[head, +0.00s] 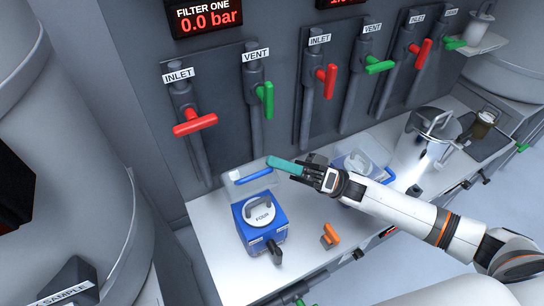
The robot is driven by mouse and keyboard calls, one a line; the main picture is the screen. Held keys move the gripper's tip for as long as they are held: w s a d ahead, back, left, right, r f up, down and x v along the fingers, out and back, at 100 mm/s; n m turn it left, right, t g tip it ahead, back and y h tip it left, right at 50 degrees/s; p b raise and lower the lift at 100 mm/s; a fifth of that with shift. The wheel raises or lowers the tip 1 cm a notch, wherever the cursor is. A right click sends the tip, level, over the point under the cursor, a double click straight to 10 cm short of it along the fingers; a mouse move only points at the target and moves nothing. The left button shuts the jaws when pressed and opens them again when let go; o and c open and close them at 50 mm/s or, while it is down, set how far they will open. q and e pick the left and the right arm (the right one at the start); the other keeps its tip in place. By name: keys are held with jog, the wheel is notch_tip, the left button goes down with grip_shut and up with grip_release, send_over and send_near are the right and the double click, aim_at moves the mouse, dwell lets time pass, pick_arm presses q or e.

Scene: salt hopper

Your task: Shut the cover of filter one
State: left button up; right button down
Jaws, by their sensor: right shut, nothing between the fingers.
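The filter one housing (262,225) is a blue box on the white counter, below the "FILTER ONE" display (209,16). A pale round part with a grey handle (258,213) sits in its top. Its clear cover (240,186) with a blue bar stands open, tilted up at the back. A dark latch or handle (276,252) is at the box front. My right gripper (272,162), with teal fingers, is shut and empty. Its tips appear beside the cover's upper right edge; I cannot tell whether they touch. My left gripper is out of view.
A red inlet handle (195,124) and a green vent handle (266,98) are on the panel behind. An orange-handled part (330,236) lies on the counter (215,235) right of the box. A second clear-covered unit (362,164) is partly behind my right arm.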

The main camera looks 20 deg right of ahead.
jog(key=s+d+f+n+g+y+b, duration=0.1)
jog(key=s+f+n+g+y+b, duration=0.1)
jog(key=s+f+n+g+b, duration=0.3)
jog(key=shift+s+d+f+n+g+y+b, duration=0.2)
jog(key=shift+s+n+g+y+b, duration=0.45)
jog(key=shift+n, duration=0.85)
jog(key=shift+s+h, duration=0.2)
jog(key=shift+h, duration=0.05)
